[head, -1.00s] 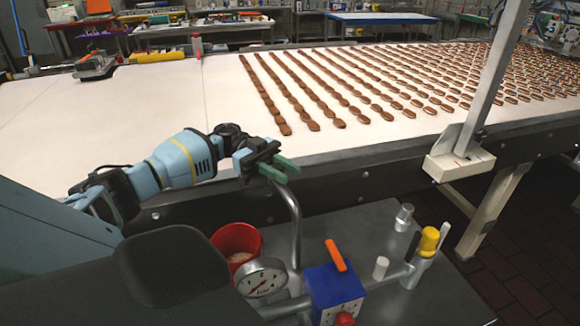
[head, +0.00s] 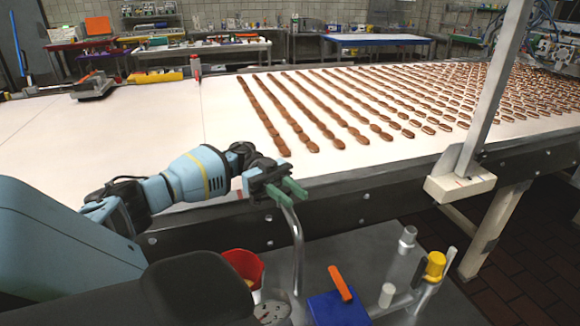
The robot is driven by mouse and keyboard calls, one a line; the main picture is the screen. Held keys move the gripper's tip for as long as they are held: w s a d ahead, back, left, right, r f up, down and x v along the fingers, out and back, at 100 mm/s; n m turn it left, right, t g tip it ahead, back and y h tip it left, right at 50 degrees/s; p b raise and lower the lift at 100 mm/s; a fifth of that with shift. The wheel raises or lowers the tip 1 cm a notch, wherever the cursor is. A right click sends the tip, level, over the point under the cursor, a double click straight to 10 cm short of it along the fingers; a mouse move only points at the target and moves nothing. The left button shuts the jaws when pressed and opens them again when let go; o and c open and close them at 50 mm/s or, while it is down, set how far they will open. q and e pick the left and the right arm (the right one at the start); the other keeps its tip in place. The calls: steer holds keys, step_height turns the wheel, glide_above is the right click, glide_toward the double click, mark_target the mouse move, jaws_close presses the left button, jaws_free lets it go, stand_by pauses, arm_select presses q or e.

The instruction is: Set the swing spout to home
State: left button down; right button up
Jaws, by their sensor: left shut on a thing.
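The swing spout (head: 298,250) is a curved grey metal pipe that rises from the cart and bends over at its top. My left gripper (head: 287,192), with green fingertips, is at the spout's upper end and shut on it. The fingers partly hide the spout's tip. A blue box (head: 337,309) with an orange lever (head: 340,283) stands right of the spout's foot. My right gripper is not in view.
A red bucket (head: 256,265) stands left of the spout and a gauge (head: 272,312) is cut off below. A yellow-capped valve (head: 435,265) is at the right. The white conveyor (head: 150,130) with rows of brown biscuits lies behind.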

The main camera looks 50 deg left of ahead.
arm_select(q)
steer(key=c, duration=1.5)
jaws_free()
steer(key=o, duration=0.3)
steer(key=shift+w+d, duration=0.1)
steer(key=shift+o, duration=0.2)
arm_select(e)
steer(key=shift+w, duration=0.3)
arm_select(q)
steer(key=shift+a, duration=0.35)
steer(key=a+b, duration=0.3)
steer(key=a, duration=0.3)
steer(key=shift+w+f, duration=0.1)
steer(key=shift+f, duration=0.05)
steer(key=shift+a, duration=0.6)
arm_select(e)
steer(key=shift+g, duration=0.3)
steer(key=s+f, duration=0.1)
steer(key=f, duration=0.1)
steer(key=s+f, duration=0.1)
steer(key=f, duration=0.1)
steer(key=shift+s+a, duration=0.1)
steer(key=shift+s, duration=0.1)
arm_select(q)
steer(key=shift+r, duration=0.2)
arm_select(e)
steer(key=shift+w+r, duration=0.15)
